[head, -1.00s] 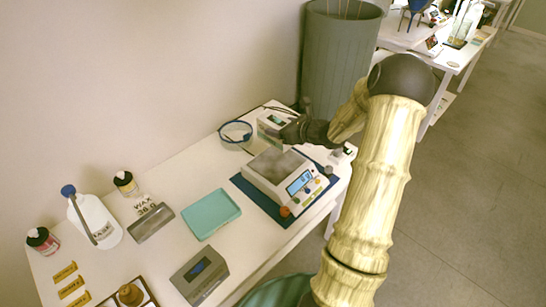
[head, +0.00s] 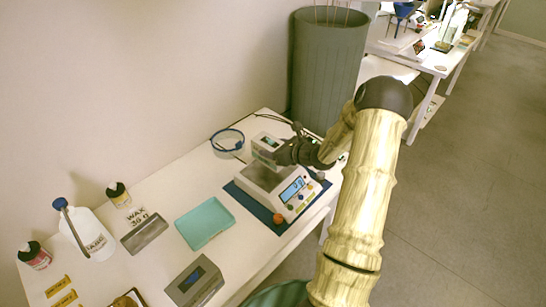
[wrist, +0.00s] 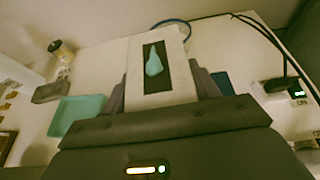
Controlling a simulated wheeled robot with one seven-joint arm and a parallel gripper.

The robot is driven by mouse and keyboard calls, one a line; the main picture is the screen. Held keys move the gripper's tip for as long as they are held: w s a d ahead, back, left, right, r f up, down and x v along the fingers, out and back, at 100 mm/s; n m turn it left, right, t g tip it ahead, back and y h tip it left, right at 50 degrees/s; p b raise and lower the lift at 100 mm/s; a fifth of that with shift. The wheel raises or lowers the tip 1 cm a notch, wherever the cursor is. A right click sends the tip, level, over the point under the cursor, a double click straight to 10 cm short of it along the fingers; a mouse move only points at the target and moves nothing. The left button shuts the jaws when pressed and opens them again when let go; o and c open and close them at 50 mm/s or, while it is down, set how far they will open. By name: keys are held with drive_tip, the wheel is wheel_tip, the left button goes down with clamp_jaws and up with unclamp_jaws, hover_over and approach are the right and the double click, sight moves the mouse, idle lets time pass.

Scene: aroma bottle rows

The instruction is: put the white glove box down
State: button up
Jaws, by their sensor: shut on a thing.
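The white glove box (head: 265,153) is held in my gripper (head: 278,153), at the far edge of the weighing scale in the head view. In the wrist view the white glove box (wrist: 138,75) stands between the two dark fingers of my gripper (wrist: 162,92), which are shut on its sides. A teal glove (wrist: 154,62) shows in the dark slot on its face. The box partly covers the scale's pan in the head view. I cannot tell whether its underside touches anything.
The scale (head: 293,190) stands on a blue mat (head: 262,213). A teal tray (head: 205,222), a grey display unit (head: 195,281) and a white bottle (head: 88,233) stand to the left. A blue cable coil (head: 227,140) lies behind. A large grey bin (head: 325,70) stands beyond the table.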

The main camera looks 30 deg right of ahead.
drive_tip(key=shift+w+a+f, duration=0.1)
drive_tip(key=shift+a+f, duration=0.05)
drive_tip(key=shift+f, duration=0.9)
drive_tip(key=shift+w+a+f, duration=0.1)
drive_tip(key=shift+a+f, duration=0.05)
drive_tip(key=shift+f, duration=0.9)
drive_tip(key=shift+s, duration=0.1)
drive_tip(key=shift+r, duration=0.1)
drive_tip(key=shift+d, duration=0.1)
drive_tip(key=o, duration=0.9)
drive_tip(key=shift+f, duration=0.3)
drive_tip(key=o, duration=0.4)
drive_tip(key=shift+r, duration=0.1)
drive_tip(key=shift+o, duration=0.2)
